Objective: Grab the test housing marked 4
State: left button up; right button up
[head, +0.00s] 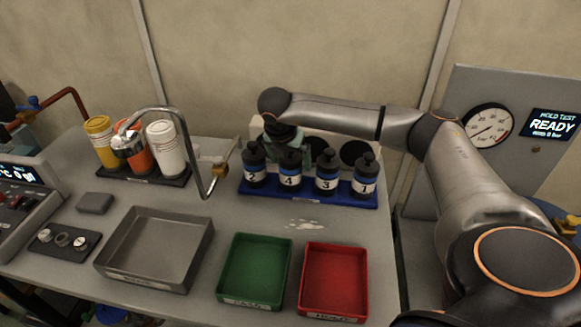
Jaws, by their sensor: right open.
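The test housing marked 4 (290,171) is a black bottle-shaped piece with a white and blue label band. It stands upright in the blue rack (310,192), second from the left in the row. Housing 2 (254,167) is to its left; housing 3 (326,174) and housing 1 (364,178) are to its right. My right arm reaches over from the right. My right gripper (285,149) points down just behind housings 2 and 4. Its fingertips are largely hidden, so contact with housing 4 cannot be told. My left gripper is out of view.
A curved metal tap (201,172) stands left of the rack. In front are a grey tray (155,246), a green tray (254,268) and a red tray (334,279). A small wet patch (306,224) lies before the rack. Several coloured bottles stand at the back left.

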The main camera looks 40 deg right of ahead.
jog(key=shift+x, duration=1.55)
jog(key=shift+d, duration=0.1)
jog(key=shift+r, duration=0.1)
jog(key=shift+c, duration=0.2)
grip_shut()
